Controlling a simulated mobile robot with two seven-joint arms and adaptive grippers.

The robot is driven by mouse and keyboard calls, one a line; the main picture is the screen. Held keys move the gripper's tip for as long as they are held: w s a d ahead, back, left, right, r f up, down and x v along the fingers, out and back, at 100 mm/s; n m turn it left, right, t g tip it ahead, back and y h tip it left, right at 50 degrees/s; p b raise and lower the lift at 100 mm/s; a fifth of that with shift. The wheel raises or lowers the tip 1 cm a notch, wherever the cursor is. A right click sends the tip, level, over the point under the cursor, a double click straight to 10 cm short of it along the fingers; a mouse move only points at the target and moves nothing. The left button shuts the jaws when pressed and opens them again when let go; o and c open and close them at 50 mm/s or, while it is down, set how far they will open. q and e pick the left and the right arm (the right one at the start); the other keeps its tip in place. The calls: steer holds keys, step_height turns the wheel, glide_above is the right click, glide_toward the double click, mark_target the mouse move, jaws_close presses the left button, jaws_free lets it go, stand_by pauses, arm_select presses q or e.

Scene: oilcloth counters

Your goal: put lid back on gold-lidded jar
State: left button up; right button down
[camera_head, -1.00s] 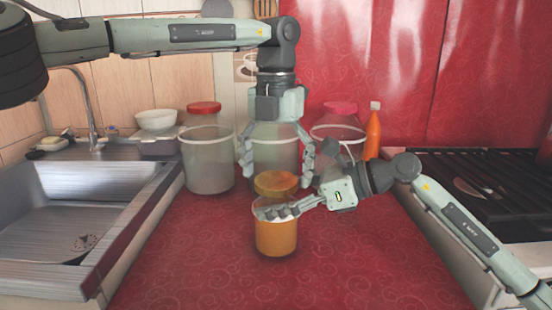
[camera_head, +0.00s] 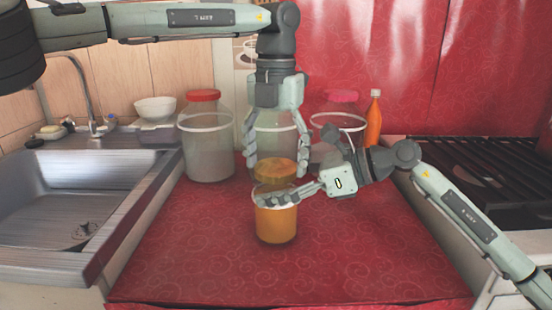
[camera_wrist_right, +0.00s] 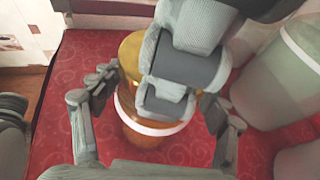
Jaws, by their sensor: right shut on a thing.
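The gold-lidded jar (camera_head: 276,226), with orange contents, stands upright on the red counter. It also shows in the wrist view (camera_wrist_right: 146,139). Its gold lid (camera_head: 275,172) is at the top of the jar; I cannot tell whether it is seated or a little above the rim. In the wrist view the lid (camera_wrist_right: 130,55) is partly hidden by my left gripper. My right gripper (camera_head: 290,196) is shut around the upper jar from the right. My left gripper (camera_head: 276,167) points down from above, fingers spread on either side of the lid; contact is unclear.
A red-lidded big jar (camera_head: 206,150), another big jar behind my left gripper and a pink-lidded jar (camera_head: 340,120) stand at the back. An orange bottle (camera_head: 374,120) is beside them. A sink (camera_head: 80,205) lies left, a stove (camera_head: 490,170) right. The front counter is clear.

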arm_select(q)
steer(key=shift+o, duration=1.3)
step_height(320, 180, up, 12)
arm_select(e)
steer(key=shift+c, duration=0.2)
jaws_free()
steer(key=shift+d, duration=0.1)
